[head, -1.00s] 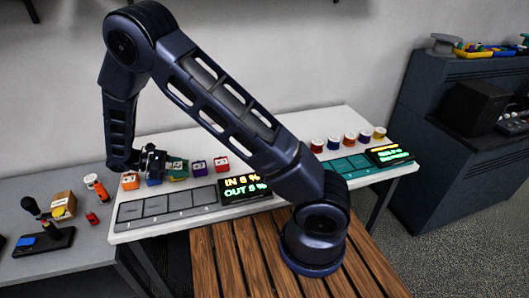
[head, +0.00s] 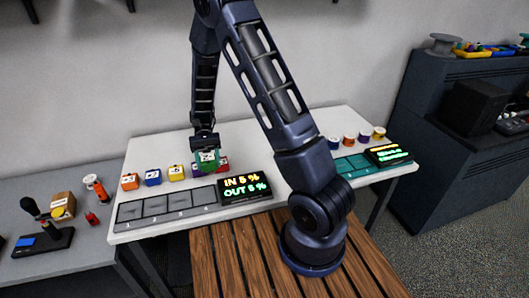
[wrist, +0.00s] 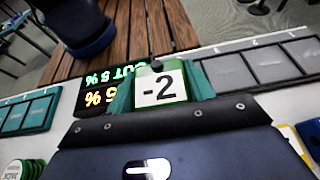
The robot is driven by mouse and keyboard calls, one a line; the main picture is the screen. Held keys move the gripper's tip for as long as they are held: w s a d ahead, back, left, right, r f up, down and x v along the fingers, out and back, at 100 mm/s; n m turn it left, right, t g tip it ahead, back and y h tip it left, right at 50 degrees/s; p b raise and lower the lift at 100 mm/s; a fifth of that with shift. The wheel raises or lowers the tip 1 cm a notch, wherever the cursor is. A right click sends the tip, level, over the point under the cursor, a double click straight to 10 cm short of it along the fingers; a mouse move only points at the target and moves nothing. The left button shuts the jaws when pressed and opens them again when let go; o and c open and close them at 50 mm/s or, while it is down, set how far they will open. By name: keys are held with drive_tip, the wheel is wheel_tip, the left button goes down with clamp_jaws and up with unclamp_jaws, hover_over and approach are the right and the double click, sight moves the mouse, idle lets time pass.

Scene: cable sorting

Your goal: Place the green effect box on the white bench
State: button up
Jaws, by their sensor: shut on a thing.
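The green effect box (head: 208,164) is in my gripper (head: 206,150), held over the white bench (head: 265,150) in the head view. In the wrist view the green box (wrist: 160,88) shows a white label reading "-2" and a dark knob, with the dark edge of my gripper (wrist: 165,122) across its near side. My gripper is shut on it.
An orange box (head: 130,181), a blue box (head: 152,177) and a yellow box (head: 176,173) stand to the left. Grey numbered pads (head: 165,207) and a lit display (head: 244,188) lie in front. Teal pads (head: 352,164) and several round spools (head: 349,139) are at right.

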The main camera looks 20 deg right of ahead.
drive_tip(key=m+y, duration=0.1)
drive_tip(key=r+m+y, duration=0.1)
drive_tip(key=d+m+t+y, duration=0.1)
drive_tip(key=y, duration=0.1)
drive_tip(key=shift+w+r, duration=0.2)
drive_tip(key=shift+w, duration=0.05)
drive_tip(key=w+d+r+m+t+y, duration=0.45)
drive_tip(key=m+t+y, duration=0.4)
drive_tip(key=m, duration=0.25)
wheel_tip(320, 180, up, 6)
drive_tip(key=f+m+t, duration=0.1)
drive_tip(key=m+t, duration=0.7)
drive_tip(key=t, duration=0.1)
hover_over(240, 159)
drive_tip(key=shift+t, duration=0.25)
wheel_tip(240, 159, down, 19)
drive_tip(key=shift+s+f, duration=0.15)
drive_tip(key=shift+f, duration=0.1)
drive_tip(key=o, duration=1)
drive_tip(key=shift+o, duration=0.2)
